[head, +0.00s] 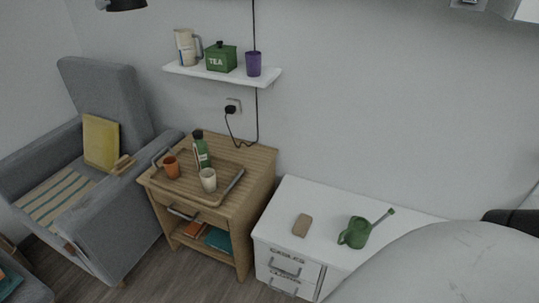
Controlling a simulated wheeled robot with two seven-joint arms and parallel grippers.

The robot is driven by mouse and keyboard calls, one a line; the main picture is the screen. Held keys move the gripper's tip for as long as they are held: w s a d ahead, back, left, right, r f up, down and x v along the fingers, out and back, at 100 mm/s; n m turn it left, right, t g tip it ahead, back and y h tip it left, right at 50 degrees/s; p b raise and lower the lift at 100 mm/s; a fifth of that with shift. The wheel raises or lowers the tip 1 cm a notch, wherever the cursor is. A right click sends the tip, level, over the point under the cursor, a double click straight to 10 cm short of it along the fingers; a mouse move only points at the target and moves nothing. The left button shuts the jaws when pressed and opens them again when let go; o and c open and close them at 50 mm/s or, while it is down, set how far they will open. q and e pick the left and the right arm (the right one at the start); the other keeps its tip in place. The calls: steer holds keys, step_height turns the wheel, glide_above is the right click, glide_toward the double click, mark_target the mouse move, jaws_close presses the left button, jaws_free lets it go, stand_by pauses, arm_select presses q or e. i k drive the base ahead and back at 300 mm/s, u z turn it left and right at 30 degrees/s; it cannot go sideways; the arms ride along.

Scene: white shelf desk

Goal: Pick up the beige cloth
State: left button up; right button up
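A small beige-brown rounded rectangle (302,225) lies flat on the white cabinet top, left of a green watering can (355,232). It may be the folded beige cloth; its material is too small to tell. A tan item (123,164) lies on the grey armchair's right arm, and I cannot tell what it is. Neither of my grippers shows in the head view. A large pale rounded shape, likely a part of my own arm, covers the lower right and hides part of the white cabinet (285,200).
A wooden nightstand (255,165) holds a tray (225,190) with a green bottle (201,150) and two cups. A wall shelf (190,70) above bears a pitcher, a green tea box and a purple cup. The armchair (100,85) holds a yellow cushion (101,143).

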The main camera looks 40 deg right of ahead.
mark_target(301, 228)
steer(key=i, duration=2)
steer(key=z, duration=3.85)
steer(key=i, duration=0.5)
